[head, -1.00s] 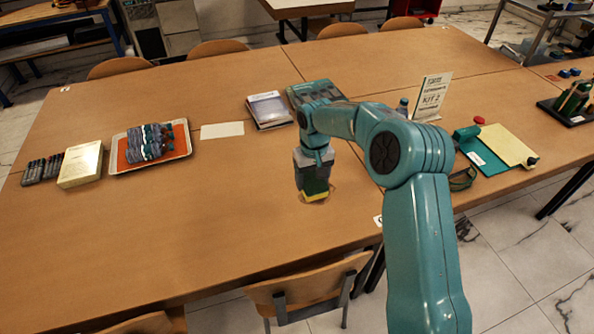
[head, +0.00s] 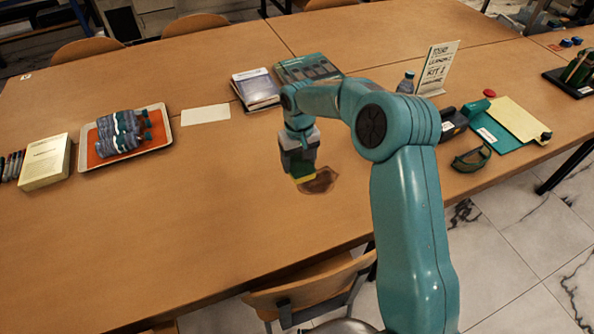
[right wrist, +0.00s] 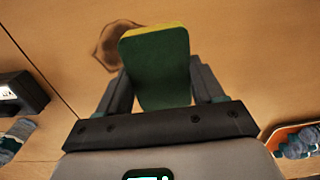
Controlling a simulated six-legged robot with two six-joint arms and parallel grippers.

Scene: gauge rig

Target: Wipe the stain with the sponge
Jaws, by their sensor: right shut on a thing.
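A brown stain (head: 320,181) lies on the wooden table top near its front edge. It also shows in the right wrist view (right wrist: 112,42), partly hidden behind the sponge. My right gripper (head: 299,165) is shut on a green and yellow sponge (head: 304,179). The sponge (right wrist: 156,65) sits between the two fingers in the right wrist view, yellow side away from the gripper. In the head view the sponge is at the left edge of the stain; I cannot tell whether it touches the table. My left gripper is not in view.
The table left of the sponge is clear.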

